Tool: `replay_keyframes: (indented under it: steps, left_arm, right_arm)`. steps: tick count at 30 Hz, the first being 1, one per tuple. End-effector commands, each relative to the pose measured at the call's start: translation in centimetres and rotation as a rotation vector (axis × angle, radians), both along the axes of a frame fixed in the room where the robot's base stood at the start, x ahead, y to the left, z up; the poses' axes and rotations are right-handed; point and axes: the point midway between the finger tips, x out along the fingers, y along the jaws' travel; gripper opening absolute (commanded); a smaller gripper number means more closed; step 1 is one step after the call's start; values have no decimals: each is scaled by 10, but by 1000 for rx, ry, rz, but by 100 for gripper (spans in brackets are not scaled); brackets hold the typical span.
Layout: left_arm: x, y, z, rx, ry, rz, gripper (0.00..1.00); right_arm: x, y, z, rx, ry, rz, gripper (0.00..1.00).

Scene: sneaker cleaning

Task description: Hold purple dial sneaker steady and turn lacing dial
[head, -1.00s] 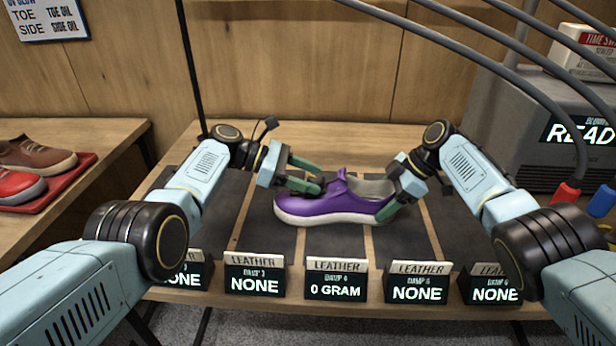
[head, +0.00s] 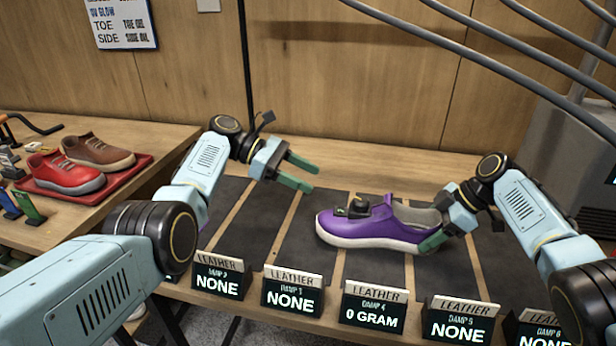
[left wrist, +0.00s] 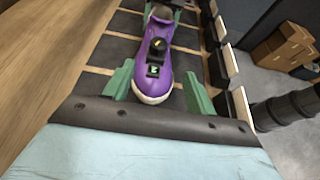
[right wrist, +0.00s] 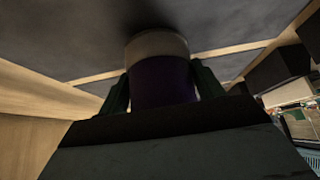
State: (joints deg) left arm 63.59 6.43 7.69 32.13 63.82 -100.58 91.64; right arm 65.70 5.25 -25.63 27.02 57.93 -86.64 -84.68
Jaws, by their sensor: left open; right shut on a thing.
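The purple sneaker (head: 370,226) with a white sole stands upright on the dark mat, toe to the left. A black lacing dial (head: 360,206) sits on its tongue area; in the left wrist view the dial (left wrist: 159,45) shows a yellow mark, with a small green-lit display (left wrist: 153,70) below it. My right gripper (head: 432,238) is shut on the sneaker's heel; the right wrist view shows the heel (right wrist: 160,80) between the fingers. My left gripper (head: 300,174) is open and empty, up and left of the toe, apart from the shoe.
Several leather signs line the table's front edge, one reading 0 GRAM (head: 374,306). A red tray (head: 120,180) with a red shoe (head: 65,172) and a brown shoe (head: 98,150) is at left. Grey tubes (head: 480,45) hang at upper right. The mat left of the sneaker is clear.

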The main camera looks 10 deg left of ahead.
Motion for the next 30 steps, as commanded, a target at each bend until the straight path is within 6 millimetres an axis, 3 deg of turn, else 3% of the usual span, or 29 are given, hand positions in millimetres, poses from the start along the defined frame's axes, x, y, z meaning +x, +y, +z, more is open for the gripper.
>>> replay_keyframes:
  steps: [10,21,30]
  left_arm:
    - [-1,-6,3,76,15,18,56]
    - [-17,-27,27,319,58,191,56]
    - [-29,-35,43,382,68,310,56]
  right_arm:
    - [-2,-1,-6,-6,8,2,36]
    - [-2,-1,-6,-6,8,3,36]
    - [-2,-1,-6,-6,8,2,36]
